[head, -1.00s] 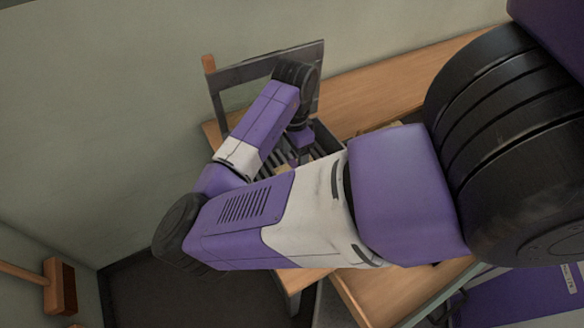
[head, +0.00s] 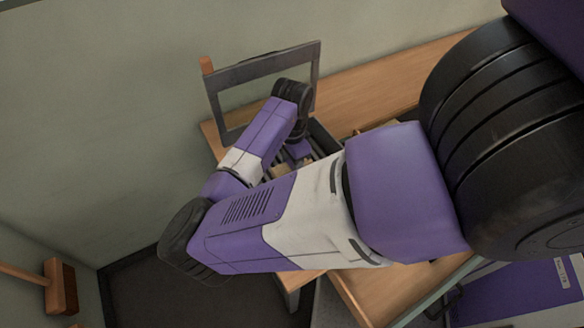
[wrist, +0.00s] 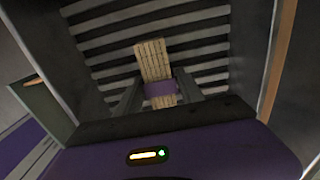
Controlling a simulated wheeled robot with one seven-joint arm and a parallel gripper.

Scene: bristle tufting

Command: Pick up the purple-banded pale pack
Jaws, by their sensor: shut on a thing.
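The purple-banded pale pack (wrist: 153,62) shows in the wrist view as a pale, ribbed bundle with a purple band across it. My gripper (wrist: 160,92) is shut on it, with one dark finger on each side of the band. The pack's lower end is partly hidden by my wrist. Behind the pack is a slotted rack (wrist: 205,42) of grey slats with dark gaps. In the head view my own arm covers most of this area, and only the rear part of a dark tray (head: 322,135) shows around my wrist.
A grey upright frame (head: 262,68) stands at the back of the wooden bench (head: 375,90). Dark side walls flank the slats in the wrist view. A wooden mallet-like tool (head: 60,286) is at the far left. The bench's back right is clear.

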